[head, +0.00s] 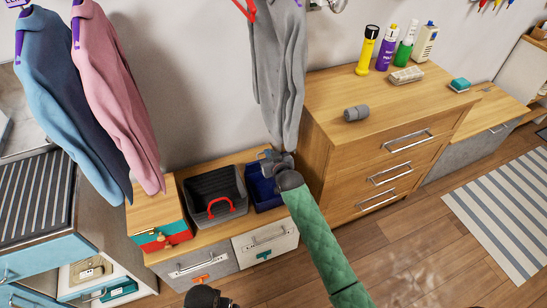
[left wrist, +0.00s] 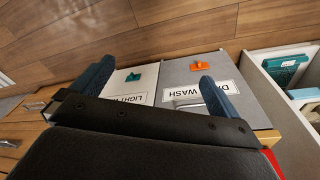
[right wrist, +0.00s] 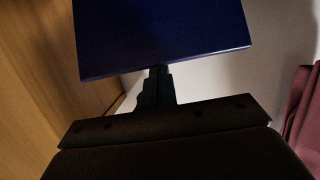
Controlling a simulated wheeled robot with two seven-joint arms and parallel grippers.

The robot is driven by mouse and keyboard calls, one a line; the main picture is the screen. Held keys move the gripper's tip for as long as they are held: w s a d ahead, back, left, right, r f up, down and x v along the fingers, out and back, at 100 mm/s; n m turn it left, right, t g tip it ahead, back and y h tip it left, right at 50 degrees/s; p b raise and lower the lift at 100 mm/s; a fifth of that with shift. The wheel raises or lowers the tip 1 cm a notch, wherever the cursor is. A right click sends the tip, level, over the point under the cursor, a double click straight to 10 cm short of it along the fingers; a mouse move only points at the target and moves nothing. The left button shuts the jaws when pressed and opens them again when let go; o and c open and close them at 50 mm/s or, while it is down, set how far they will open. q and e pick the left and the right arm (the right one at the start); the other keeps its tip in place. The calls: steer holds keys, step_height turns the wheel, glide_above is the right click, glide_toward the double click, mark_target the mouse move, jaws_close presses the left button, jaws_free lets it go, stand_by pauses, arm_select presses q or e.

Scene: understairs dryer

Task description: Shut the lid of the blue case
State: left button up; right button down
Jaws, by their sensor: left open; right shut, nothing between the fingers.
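The blue case (head: 264,194) stands on the low wooden bench, right of a grey bin; it is open in the head view. My right gripper (head: 268,155) is above its back side, shut and empty, partly covering the case. In the right wrist view a flat dark blue panel (right wrist: 160,38), apparently the lid, is right in front of the shut fingers (right wrist: 155,88) and hides their tips. Whether they touch it I cannot tell. My left gripper (left wrist: 155,74) is open and empty in front of the bench drawers, far from the case.
A grey bin (head: 215,188) with a red handle and a red-and-teal box (head: 158,222) stand left of the case. A wooden dresser (head: 345,150) stands close on the right. A grey garment (head: 278,75) hangs just above my right gripper. Labelled drawers (head: 265,243) are below.

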arm_select(q)
steer(key=shift+s+a+f+p, duration=0.1)
steer(key=shift+s+f+p, duration=0.05)
steer(key=shift+f, duration=0.8)
steer(key=shift+s+a+f+p, duration=0.1)
steer(key=shift+s+f+p, duration=0.05)
steer(key=shift+f, duration=0.75)
arm_select(e)
steer(key=shift+x, duration=1.7)
arm_select(q)
steer(key=shift+s, duration=0.1)
